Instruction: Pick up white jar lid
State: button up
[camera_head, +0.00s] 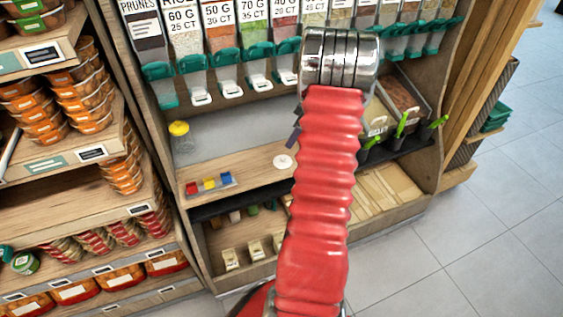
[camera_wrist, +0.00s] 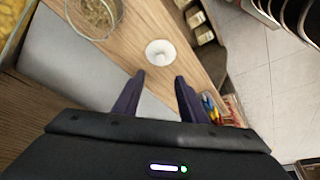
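The white jar lid (camera_head: 283,161) is a small round disc with a raised centre, lying on the wooden counter of the shelf unit. In the wrist view the lid (camera_wrist: 160,52) lies just beyond my fingertips, centred between them, with clear wood around it. My gripper (camera_wrist: 160,76) is open, its two dark fingers apart with nothing between them. In the head view my red arm covers most of the gripper; only dark bits show at the arm's left edge, close to the lid.
A jar with a yellow top (camera_head: 180,140) stands at the counter's left. A small tray of coloured pieces (camera_head: 209,184) lies near the front edge. A round glass container (camera_wrist: 95,15) stands near the lid in the wrist view. Dispensers with teal parts (camera_head: 255,52) hang above.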

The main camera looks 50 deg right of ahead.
send_over(282, 157)
jog(key=s, duration=0.2)
jog(key=shift+s+d+f, duration=0.1)
jog(key=shift+d+f, duration=0.1)
jog(key=shift+f, duration=1.25)
jog(key=shift+d+f, duration=0.15)
jog(key=shift+f, duration=1.25)
jog(key=shift+f, duration=0.1)
jog(key=shift+x, duration=2.55)
jog(key=shift+s+d, duration=0.1)
jog(key=shift+s, duration=0.05)
jog(key=shift+c, duration=0.4)
grip_shut()
